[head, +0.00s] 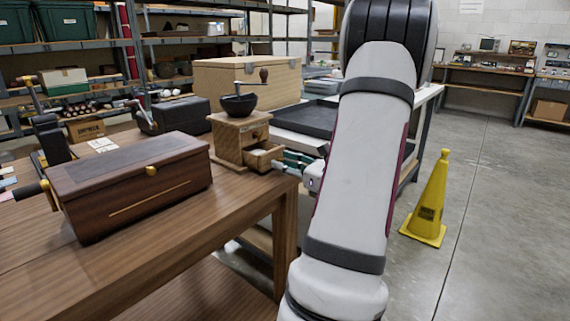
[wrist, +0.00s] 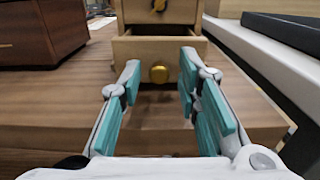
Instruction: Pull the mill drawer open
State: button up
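The wooden mill (head: 228,136) stands near the right end of the brown table, with a dark bowl and a crank on top. Its small drawer (head: 264,159) sticks out from the body at the lower right, and part of its inside shows. My gripper (wrist: 160,72) is open. Its teal-padded fingers stand either side of the knob, with a gap on both sides. In the head view my gripper (head: 297,162) is close to the drawer, partly hidden by my arm.
A dark wooden box (head: 130,185) with a brass catch lies left of the mill on the table (head: 190,230). A light wooden chest (head: 248,82) and a black tray (head: 305,118) are behind. A yellow cone (head: 428,205) stands on the floor at right, with open floor around it.

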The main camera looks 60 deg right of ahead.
jog(key=shift+s, duration=0.1)
jog(key=v, duration=1.1)
jog(key=shift+s, duration=0.4)
